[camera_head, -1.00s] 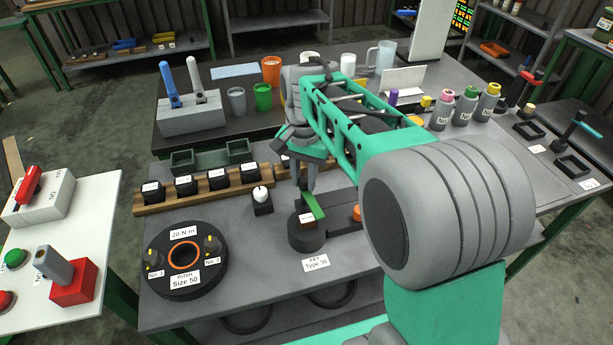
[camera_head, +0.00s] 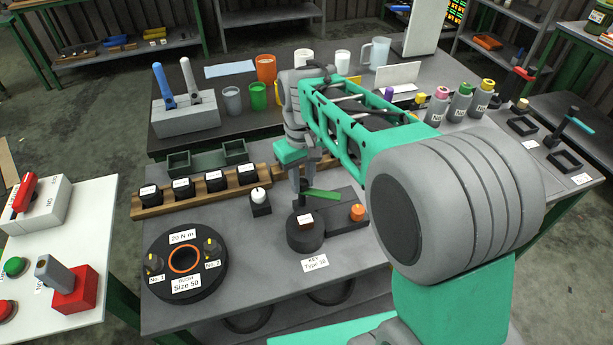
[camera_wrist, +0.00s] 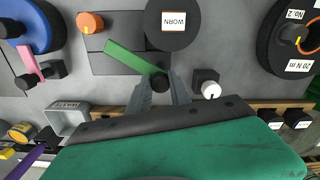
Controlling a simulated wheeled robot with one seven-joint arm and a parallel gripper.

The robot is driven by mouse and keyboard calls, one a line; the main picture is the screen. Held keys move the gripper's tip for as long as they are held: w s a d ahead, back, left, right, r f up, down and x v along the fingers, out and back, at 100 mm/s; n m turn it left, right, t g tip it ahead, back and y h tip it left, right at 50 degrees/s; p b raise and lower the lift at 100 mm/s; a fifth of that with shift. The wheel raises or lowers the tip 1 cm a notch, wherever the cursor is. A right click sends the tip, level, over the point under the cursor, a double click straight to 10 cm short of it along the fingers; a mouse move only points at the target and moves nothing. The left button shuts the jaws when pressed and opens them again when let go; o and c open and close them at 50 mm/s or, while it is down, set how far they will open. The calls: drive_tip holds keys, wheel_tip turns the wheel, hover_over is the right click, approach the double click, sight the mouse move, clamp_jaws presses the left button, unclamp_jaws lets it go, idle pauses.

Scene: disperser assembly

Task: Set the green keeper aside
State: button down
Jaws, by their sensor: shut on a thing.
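The green keeper (camera_head: 322,195) is a flat green bar with a dark knob at one end. In the wrist view the keeper (camera_wrist: 132,56) lies slantwise across the dark key fixture, beside the round block labelled WORN (camera_wrist: 172,24). My gripper (camera_wrist: 161,88) is shut on the keeper's dark knob end, with a finger on each side. In the head view my gripper (camera_head: 302,188) points down behind the round block (camera_head: 305,232). I cannot tell whether the bar touches the fixture beneath it.
An orange knob (camera_head: 357,212) stands on the fixture's right part. A small black block with a white knob (camera_head: 259,198) is close on the left. The Size 50 bush disc (camera_head: 185,285) is front left. A wooden rack with black blocks (camera_head: 200,192) lies behind.

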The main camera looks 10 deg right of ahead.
drive_tip(key=n, duration=0.6)
drive_tip(key=shift+w+r+p, duration=0.1)
drive_tip(key=shift+p, duration=0.25)
idle(0.4)
drive_tip(key=c, duration=1.2)
unclamp_jaws()
wheel_tip(320, 180, up, 8)
drive_tip(key=shift+f, duration=0.15)
